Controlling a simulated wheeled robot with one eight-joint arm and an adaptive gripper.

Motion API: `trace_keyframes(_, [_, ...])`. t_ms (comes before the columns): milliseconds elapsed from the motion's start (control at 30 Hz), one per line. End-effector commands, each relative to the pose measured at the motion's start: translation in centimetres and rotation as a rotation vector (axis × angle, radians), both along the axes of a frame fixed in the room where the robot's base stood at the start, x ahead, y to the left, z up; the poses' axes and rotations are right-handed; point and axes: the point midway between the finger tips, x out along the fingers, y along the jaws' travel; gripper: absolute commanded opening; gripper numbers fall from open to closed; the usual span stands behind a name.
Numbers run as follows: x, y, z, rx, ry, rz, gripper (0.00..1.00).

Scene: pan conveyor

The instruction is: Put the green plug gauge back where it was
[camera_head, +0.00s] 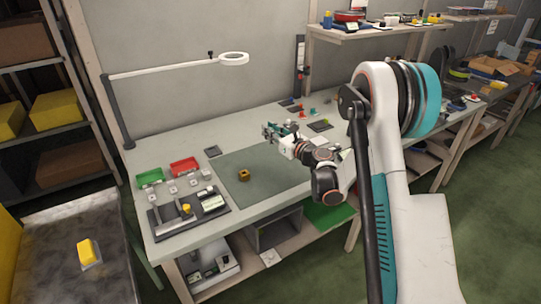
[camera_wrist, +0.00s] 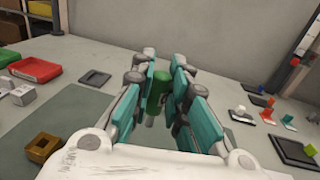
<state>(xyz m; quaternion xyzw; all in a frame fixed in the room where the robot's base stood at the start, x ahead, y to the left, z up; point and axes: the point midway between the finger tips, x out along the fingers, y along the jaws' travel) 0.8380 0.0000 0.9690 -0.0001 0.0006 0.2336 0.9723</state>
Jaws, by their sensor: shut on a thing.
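The green plug gauge (camera_wrist: 158,92) is upright between the fingers of my gripper (camera_wrist: 162,85) in the wrist view. My gripper is shut on it and holds it over the workbench. In the head view my gripper (camera_head: 270,131) is above the back right part of the grey-green mat (camera_head: 225,163), and the gauge is too small to make out there. Several small coloured pieces on dark bases stand to the right of my gripper, with an orange-red one (camera_wrist: 268,112) and a teal one (camera_wrist: 289,121) in the wrist view.
A brass-coloured square block (camera_head: 244,175) sits on the mat. A green bin (camera_head: 150,177) and a red bin (camera_head: 184,167) stand at the left, behind a dark fixture tray (camera_head: 165,228). A dark square pad (camera_head: 213,152) lies near the back. A lamp arm (camera_head: 170,70) reaches over the bench.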

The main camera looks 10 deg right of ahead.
Motion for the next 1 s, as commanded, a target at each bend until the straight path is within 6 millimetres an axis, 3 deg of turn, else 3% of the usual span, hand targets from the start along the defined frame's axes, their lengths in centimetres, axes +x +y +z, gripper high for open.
trace_keyframes(33, [0.0, 0.0, -1.5, 0.000, 0.000, 0.000, 0.00])
trace_keyframes(100, [0.0, 0.0, -2.7, 0.000, 0.000, 0.000, 0.00])
trace_keyframes(433, [0.0, 0.0, -5.1, 0.000, 0.000, 0.000, 0.00])
trace_keyframes(633, [0.0, 0.0, -8.0, 0.000, 0.000, 0.000, 0.00])
trace_keyframes(1000, [0.0, 0.0, -8.4, 0.000, 0.000, 0.000, 0.00])
